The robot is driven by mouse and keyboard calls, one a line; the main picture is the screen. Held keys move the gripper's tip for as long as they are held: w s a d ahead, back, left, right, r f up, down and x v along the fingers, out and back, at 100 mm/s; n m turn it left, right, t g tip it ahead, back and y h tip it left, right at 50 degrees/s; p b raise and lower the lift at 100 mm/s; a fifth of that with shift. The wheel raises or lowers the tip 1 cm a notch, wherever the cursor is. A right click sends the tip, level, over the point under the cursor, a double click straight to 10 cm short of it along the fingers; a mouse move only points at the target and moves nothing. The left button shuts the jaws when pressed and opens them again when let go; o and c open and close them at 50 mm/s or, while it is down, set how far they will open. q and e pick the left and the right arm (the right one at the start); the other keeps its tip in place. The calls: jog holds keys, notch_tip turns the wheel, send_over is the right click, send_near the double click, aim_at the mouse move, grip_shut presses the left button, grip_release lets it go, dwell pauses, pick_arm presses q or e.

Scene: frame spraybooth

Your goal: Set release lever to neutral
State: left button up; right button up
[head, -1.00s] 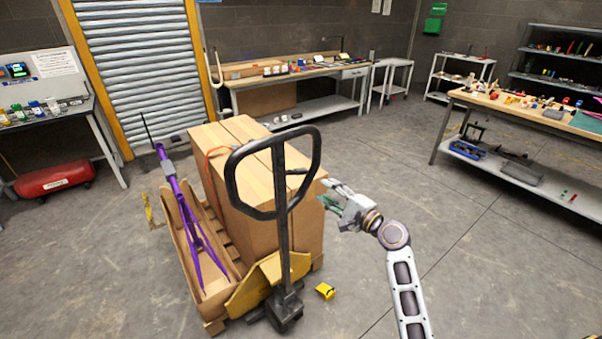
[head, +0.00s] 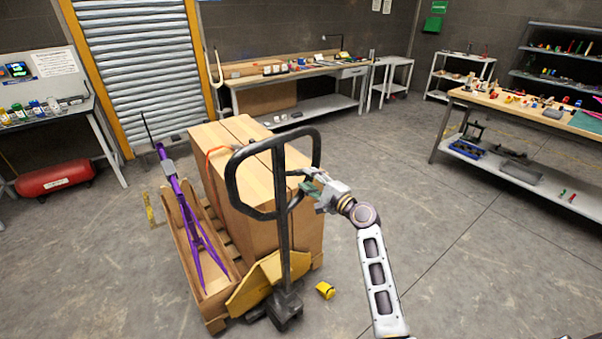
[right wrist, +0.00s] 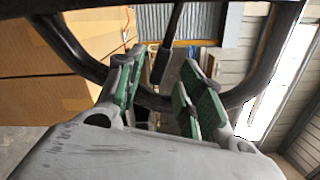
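The pallet truck handle, a black loop (head: 232,180) on an upright black shaft (head: 283,235), stands in front of the boxes in the head view. The release lever (right wrist: 170,45) shows in the right wrist view as a thin dark bar inside the loop, ahead of the space between my fingers. In the head view the lever is too small to read its position. My right gripper (head: 307,190) is at the right side of the loop. In the right wrist view its green-padded fingers (right wrist: 163,92) are apart with nothing clamped. My left gripper is not in view.
Tall cardboard boxes (head: 245,180) stand on the pallet behind the handle. A purple bicycle frame (head: 190,210) lies in an open carton at left. A small yellow object (head: 325,290) lies on the floor at the truck's right. The floor at right (head: 460,240) is clear.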

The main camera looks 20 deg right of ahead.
aim_at(303, 174)
jog(key=shift+x, duration=2.5)
grip_shut()
